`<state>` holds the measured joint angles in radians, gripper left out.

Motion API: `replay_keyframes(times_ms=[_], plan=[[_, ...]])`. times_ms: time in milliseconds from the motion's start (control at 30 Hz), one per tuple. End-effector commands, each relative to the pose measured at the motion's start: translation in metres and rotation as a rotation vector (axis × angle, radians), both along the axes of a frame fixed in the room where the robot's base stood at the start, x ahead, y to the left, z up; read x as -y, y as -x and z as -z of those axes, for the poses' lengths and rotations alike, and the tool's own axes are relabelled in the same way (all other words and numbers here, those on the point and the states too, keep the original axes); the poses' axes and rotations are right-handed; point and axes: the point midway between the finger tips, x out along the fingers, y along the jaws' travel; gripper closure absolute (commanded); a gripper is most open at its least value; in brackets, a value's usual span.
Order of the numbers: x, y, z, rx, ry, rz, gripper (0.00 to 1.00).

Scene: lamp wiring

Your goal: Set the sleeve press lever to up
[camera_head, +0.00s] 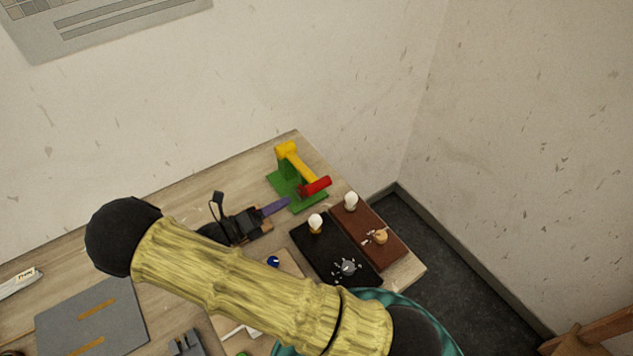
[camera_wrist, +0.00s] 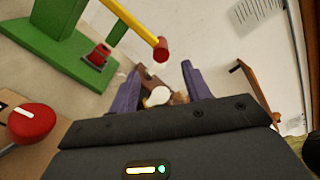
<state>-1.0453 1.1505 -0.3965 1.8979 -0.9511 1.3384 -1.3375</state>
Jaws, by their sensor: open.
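The sleeve press stands near the table's back right corner. It has a green base (camera_head: 284,190), a yellow lever (camera_head: 301,166) and a red handle (camera_head: 316,187) at the lever's end. The lever slopes from the top of the post down toward the right. In the wrist view the lever (camera_wrist: 131,20) and its red end (camera_wrist: 161,50) are above the fingers, and the green base (camera_wrist: 62,50) is at upper left. My gripper (camera_head: 278,207) is open and empty, with purple fingers just in front of the base. The fingers (camera_wrist: 160,88) show apart in the wrist view, not around the handle.
A black board (camera_head: 315,254) and a brown board (camera_head: 391,247) carry bulbs right of my gripper. A red knob (camera_wrist: 32,123) is at left in the wrist view. A grey mat (camera_head: 90,318) lies at front left. My arm hides part of the table.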

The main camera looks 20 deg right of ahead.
Motion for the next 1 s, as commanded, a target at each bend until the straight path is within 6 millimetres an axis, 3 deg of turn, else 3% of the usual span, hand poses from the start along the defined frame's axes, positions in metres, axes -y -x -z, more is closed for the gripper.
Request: replay_keyframes(times_ms=[600, 1000], plan=[[0.100, -0.032, -0.002, -0.001, 0.003, 0.002, 0.52], [0.111, -0.036, 0.000, 0.000, 0.000, 0.000, 0.52]])
